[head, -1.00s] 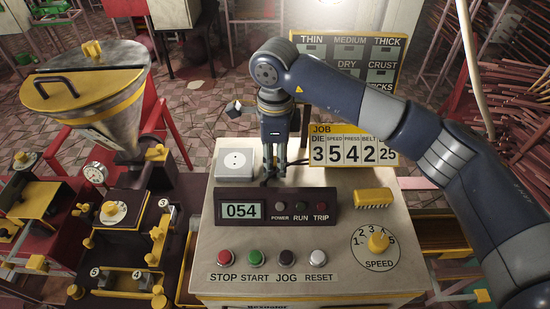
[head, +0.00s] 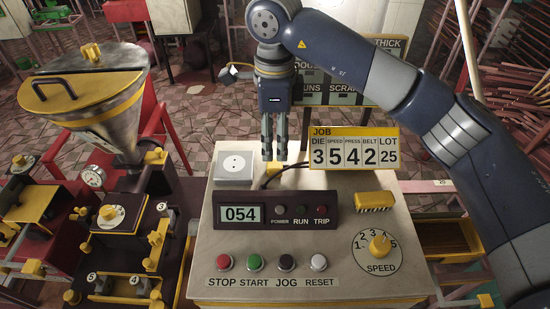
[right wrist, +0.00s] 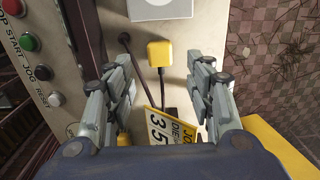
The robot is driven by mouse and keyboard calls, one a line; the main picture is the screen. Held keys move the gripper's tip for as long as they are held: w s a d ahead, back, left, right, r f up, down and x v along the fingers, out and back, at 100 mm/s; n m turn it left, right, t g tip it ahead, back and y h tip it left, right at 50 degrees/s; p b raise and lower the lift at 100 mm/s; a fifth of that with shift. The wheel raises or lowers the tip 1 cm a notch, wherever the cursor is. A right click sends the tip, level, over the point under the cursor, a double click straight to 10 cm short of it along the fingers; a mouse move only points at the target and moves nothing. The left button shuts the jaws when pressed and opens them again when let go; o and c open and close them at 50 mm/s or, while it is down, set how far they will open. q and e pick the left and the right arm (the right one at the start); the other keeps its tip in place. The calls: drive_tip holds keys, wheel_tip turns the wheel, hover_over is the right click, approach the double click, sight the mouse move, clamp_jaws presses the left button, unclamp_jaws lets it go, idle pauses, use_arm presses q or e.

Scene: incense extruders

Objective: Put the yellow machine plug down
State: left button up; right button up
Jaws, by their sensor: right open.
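The yellow machine plug (right wrist: 160,53) lies on the pale console top near the white socket box (right wrist: 160,8), with a dark cable running from it. My right gripper (head: 274,155) points down above the back of the console. In the right wrist view its fingers (right wrist: 163,64) are spread to either side of the plug, with gaps on both sides. My left gripper is not in view.
The display panel (head: 275,213) stands just in front of the plug. The yellow-topped job board (head: 354,149) stands close on the right. Buttons, a yellow block (head: 374,202) and a speed knob (head: 380,246) occupy the console front. A hopper machine (head: 88,105) stands left.

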wheel_tip(320, 180, up, 6)
drive_tip(key=shift+f+b, duration=0.15)
drive_tip(key=shift+b, duration=0.45)
